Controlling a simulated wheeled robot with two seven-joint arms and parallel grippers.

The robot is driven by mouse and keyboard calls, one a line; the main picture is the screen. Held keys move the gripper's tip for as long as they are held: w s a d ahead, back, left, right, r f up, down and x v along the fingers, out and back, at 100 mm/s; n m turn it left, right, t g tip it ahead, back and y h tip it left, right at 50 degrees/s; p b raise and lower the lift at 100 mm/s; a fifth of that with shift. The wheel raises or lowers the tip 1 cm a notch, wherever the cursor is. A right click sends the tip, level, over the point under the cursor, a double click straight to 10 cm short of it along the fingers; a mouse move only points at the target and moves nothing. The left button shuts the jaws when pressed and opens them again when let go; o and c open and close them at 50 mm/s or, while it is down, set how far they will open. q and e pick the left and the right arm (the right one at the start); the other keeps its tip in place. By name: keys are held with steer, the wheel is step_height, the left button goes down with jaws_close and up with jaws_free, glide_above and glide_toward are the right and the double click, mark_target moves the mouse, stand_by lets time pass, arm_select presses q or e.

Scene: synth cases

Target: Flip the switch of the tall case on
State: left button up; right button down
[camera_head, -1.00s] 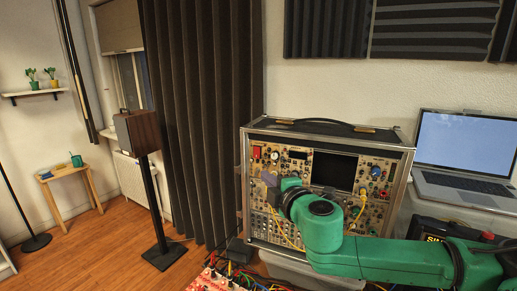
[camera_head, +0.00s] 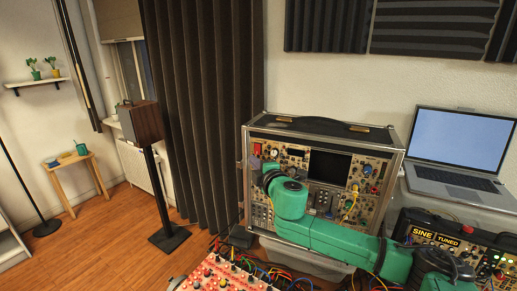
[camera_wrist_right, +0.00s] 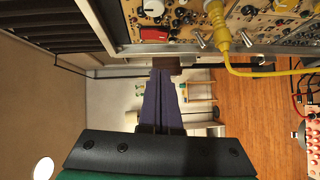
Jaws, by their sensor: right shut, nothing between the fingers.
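The tall case (camera_head: 323,133) stands at the centre of the head view, its panel of knobs, cables and a dark screen facing me. A red switch (camera_head: 257,149) sits at the panel's upper left; it also shows in the right wrist view (camera_wrist_right: 155,33). I cannot tell its position. My right gripper (camera_head: 256,163) is just below the red switch at the panel's left side. In the right wrist view its purple-grey fingers (camera_wrist_right: 163,74) are together and empty, with the tips close to the case's frame. Contact with the switch is not visible. My left gripper is not in view.
A laptop (camera_head: 455,150) stands open to the right of the case. A smaller black case (camera_head: 447,232) lies at the lower right, and a red panel with cables (camera_head: 222,275) is in front. A dark curtain (camera_head: 205,110) hangs to the left.

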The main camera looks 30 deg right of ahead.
mark_target(254, 152)
steer(key=w+d, duration=0.1)
steer(key=w+d+p, duration=0.1)
steer(key=w, duration=0.1)
steer(key=shift+w+d+f, duration=0.25)
steer(key=shift+d, duration=0.15)
steer(key=shift+w+d+f, duration=0.1)
steer(key=shift+d, duration=0.2)
steer(key=shift+a, duration=0.1)
